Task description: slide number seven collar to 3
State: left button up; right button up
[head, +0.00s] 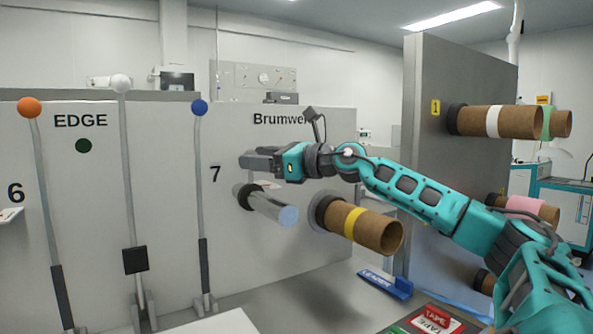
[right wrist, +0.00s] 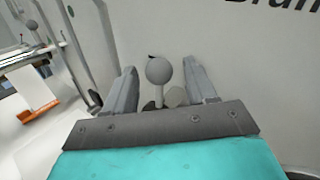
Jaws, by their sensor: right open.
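The number 7 (head: 215,174) is printed on the pale machine panel. To its right a bare metal shaft (head: 272,208) sticks out toward me, with a dark collar (head: 240,197) around it near the panel. I see no mark reading 3. My right gripper (head: 245,160) is just above this shaft, pointing left across the panel, open. In the right wrist view a grey ball knob on a thin stem (right wrist: 159,71) shows between the spread fingers (right wrist: 160,85); I cannot tell if they touch it. My left gripper is out of view.
A shaft with a yellow-banded cardboard core (head: 378,231) stands right of the bare shaft. Levers with orange (head: 28,107), white (head: 122,83) and blue (head: 199,107) knobs stand left. More cores (head: 508,122) hang on the right panel. A blue block (head: 385,284) lies below.

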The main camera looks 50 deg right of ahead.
pick_arm(q)
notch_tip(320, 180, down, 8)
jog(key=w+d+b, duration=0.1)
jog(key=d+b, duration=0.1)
jog(key=b, duration=0.8)
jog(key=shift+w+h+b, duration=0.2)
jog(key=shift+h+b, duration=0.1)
pick_arm(e)
jog(key=v, duration=1)
jog(key=shift+s, duration=0.3)
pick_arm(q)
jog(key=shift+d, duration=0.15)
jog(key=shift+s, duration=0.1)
